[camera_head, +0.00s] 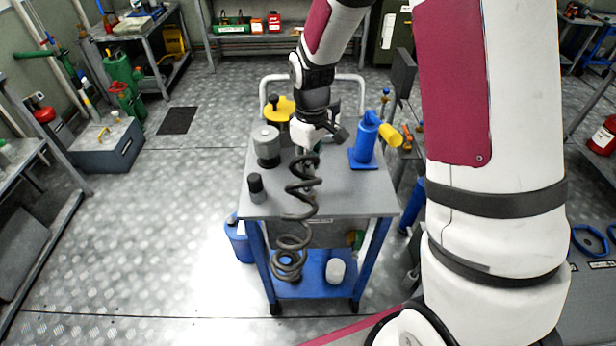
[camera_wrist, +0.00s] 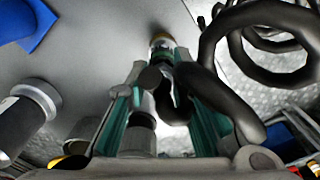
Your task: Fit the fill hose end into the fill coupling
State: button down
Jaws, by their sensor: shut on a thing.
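My gripper (camera_head: 318,140) is over the top of the blue-legged cart (camera_head: 345,200). In the wrist view its fingers (camera_wrist: 160,85) are closed around the dark fill hose end (camera_wrist: 160,48), which has a brass-coloured ring at its tip. The tip points away from the wrist, over the grey tabletop. The dark coiled fill hose (camera_head: 302,188) hangs from my gripper past the cart's front edge toward the lower shelf; its loops show in the wrist view (camera_wrist: 212,55). I cannot clearly pick out the fill coupling, and no connection at the hose tip is visible.
A blue fitting with a yellow end (camera_head: 366,142) stands on the cart's right side. A grey cylinder (camera_head: 266,147) and a small black-topped cylinder (camera_head: 256,187) stand at left. A yellow-topped item (camera_head: 280,108) is behind.

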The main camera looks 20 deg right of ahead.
jog(key=shift+r+p, duration=0.75)
jog(key=shift+r, duration=0.6)
jog(key=shift+r+p, duration=1.05)
jog(key=shift+r, duration=0.95)
jog(key=shift+f, duration=0.1)
